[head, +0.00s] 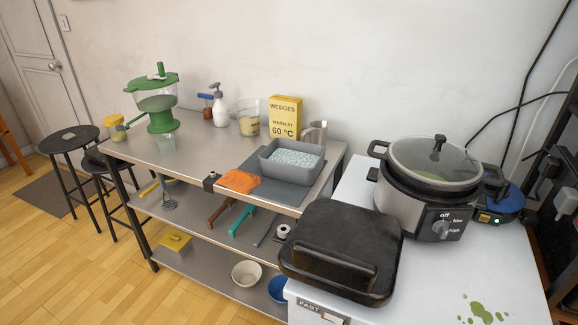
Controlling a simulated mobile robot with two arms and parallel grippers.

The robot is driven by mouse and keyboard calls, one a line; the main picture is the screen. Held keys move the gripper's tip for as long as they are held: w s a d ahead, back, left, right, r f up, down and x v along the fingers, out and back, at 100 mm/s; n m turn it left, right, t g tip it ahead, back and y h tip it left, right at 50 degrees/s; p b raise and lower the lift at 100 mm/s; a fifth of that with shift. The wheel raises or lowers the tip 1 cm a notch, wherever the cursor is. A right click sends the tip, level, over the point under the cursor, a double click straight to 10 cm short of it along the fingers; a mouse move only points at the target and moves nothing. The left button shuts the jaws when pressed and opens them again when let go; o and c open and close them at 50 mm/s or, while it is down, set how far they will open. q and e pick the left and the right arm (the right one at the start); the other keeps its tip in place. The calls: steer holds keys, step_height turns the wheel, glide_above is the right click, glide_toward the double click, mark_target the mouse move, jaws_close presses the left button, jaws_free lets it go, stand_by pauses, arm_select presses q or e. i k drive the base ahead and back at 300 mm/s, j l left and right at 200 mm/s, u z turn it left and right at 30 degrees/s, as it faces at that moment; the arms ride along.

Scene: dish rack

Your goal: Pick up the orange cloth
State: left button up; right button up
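The orange cloth (239,181) lies crumpled near the front edge of the metal table (185,155), at the left end of a dark grey mat (270,187). A grey tub (291,171) with pale speckled contents stands on the mat just right of the cloth. A small dark clip-like object (210,181) sits on the table edge left of the cloth. Neither my left nor my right gripper shows in the head view.
A black case (342,250) and slow cooker (428,185) occupy the white surface at right. Stools (70,140) stand left.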

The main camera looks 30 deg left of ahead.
mark_target(237, 181)
steer(key=z, duration=0.45)
steer(key=j+z, duration=0.6)
steer(key=z, duration=0.15)
steer(key=k+j+z, duration=0.15)
steer(key=z, duration=0.25)
steer(key=k+j+z, duration=0.1)
steer(key=j+z, duration=0.3)
steer(key=l, duration=0.1)
